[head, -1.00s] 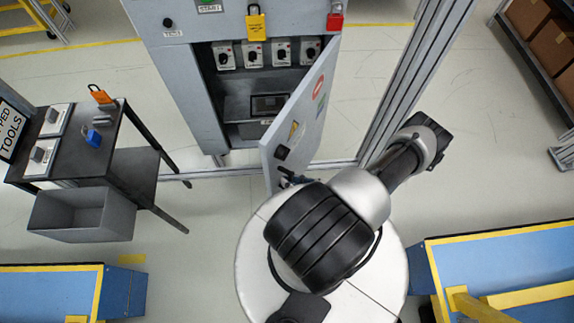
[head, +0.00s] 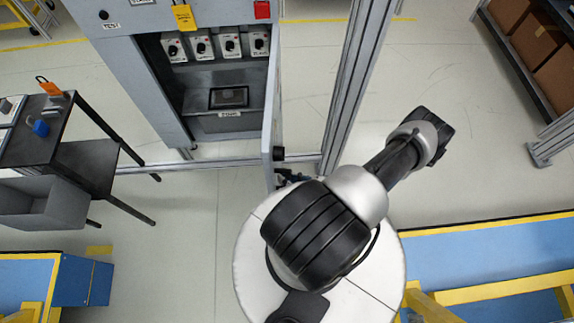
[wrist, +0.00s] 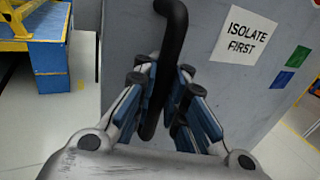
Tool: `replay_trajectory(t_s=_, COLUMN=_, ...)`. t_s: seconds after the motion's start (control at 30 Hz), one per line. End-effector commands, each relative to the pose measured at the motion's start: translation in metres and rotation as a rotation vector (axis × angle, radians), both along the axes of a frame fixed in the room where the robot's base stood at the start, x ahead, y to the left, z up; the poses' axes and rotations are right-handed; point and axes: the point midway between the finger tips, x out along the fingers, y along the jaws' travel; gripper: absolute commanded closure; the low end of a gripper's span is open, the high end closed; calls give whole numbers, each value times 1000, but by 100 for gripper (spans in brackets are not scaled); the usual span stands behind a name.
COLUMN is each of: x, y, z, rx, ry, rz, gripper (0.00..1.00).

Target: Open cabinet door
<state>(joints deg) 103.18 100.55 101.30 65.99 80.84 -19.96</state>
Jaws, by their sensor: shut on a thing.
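The grey cabinet (head: 140,75) stands at the upper left of the head view. Its door (head: 270,110) is swung wide open and shows nearly edge-on. In the wrist view the door panel (wrist: 205,85) carries an "ISOLATE FIRST" label. A black bar handle (wrist: 172,40) runs down from the top between the fingers. My gripper (wrist: 165,95) is shut on this handle, with blue and grey fingers on both sides of it. In the head view my gripper (head: 288,176) is mostly hidden behind my arm, at the door's lower end.
A metal post (head: 350,85) stands right of the door. A dark table (head: 75,135) with a grey bin (head: 40,203) is at left. Blue-yellow platforms (head: 490,255) flank my base.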

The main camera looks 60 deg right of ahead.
Motion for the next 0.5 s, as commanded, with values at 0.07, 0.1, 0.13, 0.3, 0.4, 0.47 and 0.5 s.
replay_trajectory(t_s=0.07, x=0, y=6, z=-2, rx=6, ry=4, rz=13, gripper=100)
replay_trajectory(t_s=0.1, x=0, y=6, z=-2, rx=6, ry=4, rz=13, gripper=100)
replay_trajectory(t_s=0.13, x=0, y=6, z=-2, rx=6, ry=4, rz=13, gripper=100)
replay_trajectory(t_s=0.3, x=0, y=7, z=-2, rx=7, ry=4, rz=13, gripper=100)
replay_trajectory(t_s=0.4, x=0, y=6, z=-2, rx=7, ry=4, rz=13, gripper=85)
replay_trajectory(t_s=0.47, x=0, y=6, z=-2, rx=6, ry=3, rz=12, gripper=81)
replay_trajectory(t_s=0.5, x=0, y=5, z=-1, rx=5, ry=3, rz=11, gripper=78)
